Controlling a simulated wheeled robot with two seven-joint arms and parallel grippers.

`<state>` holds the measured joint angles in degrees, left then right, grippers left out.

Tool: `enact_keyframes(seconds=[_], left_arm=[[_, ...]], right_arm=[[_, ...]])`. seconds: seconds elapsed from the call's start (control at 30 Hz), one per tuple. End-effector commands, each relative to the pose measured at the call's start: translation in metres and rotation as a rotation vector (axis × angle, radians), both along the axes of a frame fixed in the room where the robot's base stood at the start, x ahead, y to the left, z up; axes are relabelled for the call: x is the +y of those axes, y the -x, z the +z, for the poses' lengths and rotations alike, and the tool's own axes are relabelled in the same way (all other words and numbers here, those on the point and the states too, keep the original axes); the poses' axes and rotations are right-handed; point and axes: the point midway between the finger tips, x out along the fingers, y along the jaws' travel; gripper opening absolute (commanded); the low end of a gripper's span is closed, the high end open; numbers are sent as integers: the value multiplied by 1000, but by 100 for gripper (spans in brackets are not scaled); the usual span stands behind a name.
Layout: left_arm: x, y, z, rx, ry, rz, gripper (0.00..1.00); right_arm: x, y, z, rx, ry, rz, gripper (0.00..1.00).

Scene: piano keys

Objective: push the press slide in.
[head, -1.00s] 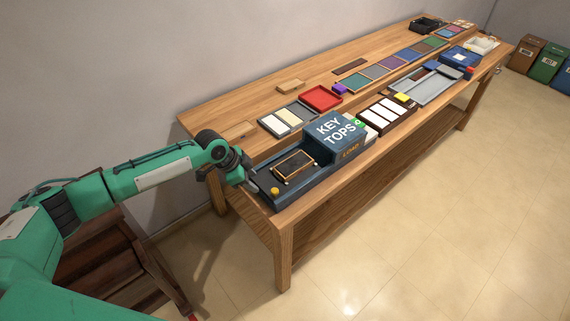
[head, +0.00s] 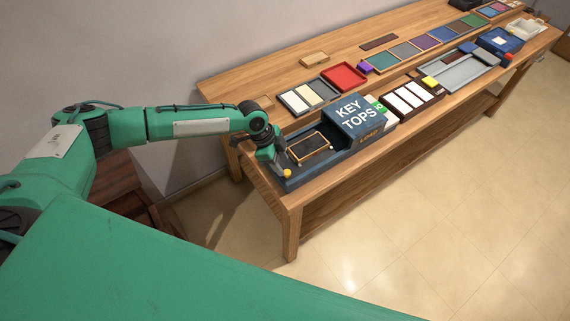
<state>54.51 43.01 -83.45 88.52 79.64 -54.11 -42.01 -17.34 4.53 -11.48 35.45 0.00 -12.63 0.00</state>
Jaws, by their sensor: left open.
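The press is a dark blue box (head: 357,119) lettered "KEY TOPS", on the near edge of the bench. Its slide, a black tray with a light wooden frame (head: 309,147), lies out on the press's low base, left of the box. A yellow knob (head: 287,173) is at the base's near left corner. My left gripper (head: 279,166) points down at the left end of this base, beside the slide and close to the knob. It is open with nothing seen in it; whether it touches the base is unclear. My right gripper is out of view.
The wooden bench (head: 225,88) runs off to the upper right. Behind the press are a tray with pale strips (head: 301,99) and a red tray (head: 344,76). To its right are a rack of white keys (head: 408,97) and a grey fixture (head: 462,72).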

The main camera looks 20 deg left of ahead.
Motion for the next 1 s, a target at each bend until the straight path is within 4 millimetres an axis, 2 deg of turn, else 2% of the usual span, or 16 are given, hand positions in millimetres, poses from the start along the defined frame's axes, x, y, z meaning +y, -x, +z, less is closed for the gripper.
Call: enact_keyframes(seconds=[0.03,0.23,0.6,0.67,0.83,1.0], left_arm=[[-4,0,-6,2,-1,-1,44],[-12,-1,-28,1,-1,1,44],[-14,-2,-35,-1,0,0,44],[-14,-2,-35,-1,0,0,34],[-14,-2,-35,-1,0,0,1],[-14,-2,-35,-1,0,1,0]], right_arm=[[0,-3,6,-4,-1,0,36],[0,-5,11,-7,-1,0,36],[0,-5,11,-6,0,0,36],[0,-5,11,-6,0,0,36],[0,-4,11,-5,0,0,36],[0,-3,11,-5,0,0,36]])
